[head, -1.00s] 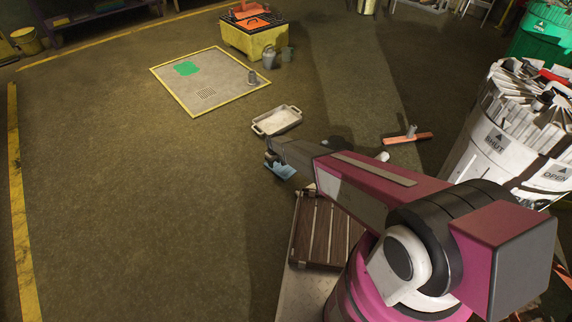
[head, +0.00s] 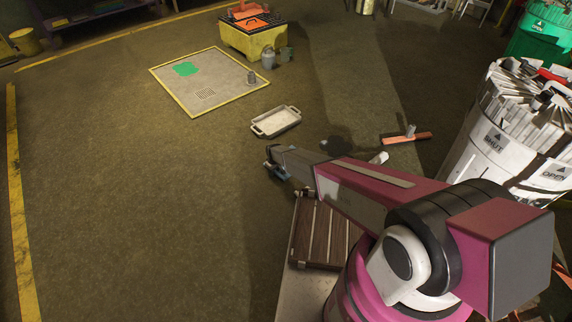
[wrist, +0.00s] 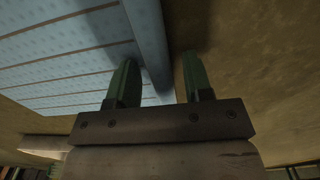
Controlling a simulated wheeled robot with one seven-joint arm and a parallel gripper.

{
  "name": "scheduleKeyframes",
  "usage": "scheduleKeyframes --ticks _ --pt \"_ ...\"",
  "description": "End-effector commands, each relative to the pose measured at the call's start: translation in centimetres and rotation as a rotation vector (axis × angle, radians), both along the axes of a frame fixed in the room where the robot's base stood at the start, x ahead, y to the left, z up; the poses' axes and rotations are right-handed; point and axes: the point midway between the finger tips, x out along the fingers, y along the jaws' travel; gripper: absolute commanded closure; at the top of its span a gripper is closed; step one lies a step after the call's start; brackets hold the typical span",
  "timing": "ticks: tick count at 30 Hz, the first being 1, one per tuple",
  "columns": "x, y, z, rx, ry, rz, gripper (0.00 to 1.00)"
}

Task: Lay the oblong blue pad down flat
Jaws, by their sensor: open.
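The blue pad (wrist: 70,65), pale with dotted rows and seams, fills the upper left of the wrist view. Its thick rounded edge (wrist: 149,45) runs down between the fingers. My gripper (wrist: 158,82) is open, with one green finger over the pad's face and the other just past its edge. I cannot tell whether either finger touches it. In the head view my gripper (head: 273,166) is at the end of the outstretched arm, and only a small bluish bit shows beside it. Whether the pad lies flat or is tilted is unclear.
A grey tray (head: 277,122) lies on the floor beyond my gripper. A yellow-edged mat (head: 220,92) with a green patch lies farther off. A slatted brown panel (head: 318,232) is near my base. White bins (head: 500,150) stand at right. The floor at left is clear.

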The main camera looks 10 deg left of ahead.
Motion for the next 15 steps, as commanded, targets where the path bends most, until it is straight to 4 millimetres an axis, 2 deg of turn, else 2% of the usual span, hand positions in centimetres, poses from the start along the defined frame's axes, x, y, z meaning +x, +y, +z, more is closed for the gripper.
scheduleKeyframes --ticks 1,6,8,9,10,15 --pt "-0.03 0.0 -0.51 -0.001 0.003 0.0 0.53" --pt "-0.03 0.01 -0.63 -0.001 0.004 -0.001 0.53" --pt "-0.04 0.01 -0.67 -0.002 0.005 -0.001 0.7" --pt "-0.06 0.02 -0.69 -0.001 0.006 -0.001 0.83" --pt "-0.08 0.04 -0.7 0.0 0.006 -0.001 0.86" --pt "-0.25 0.13 -0.78 0.0 0.009 -0.002 0.86"
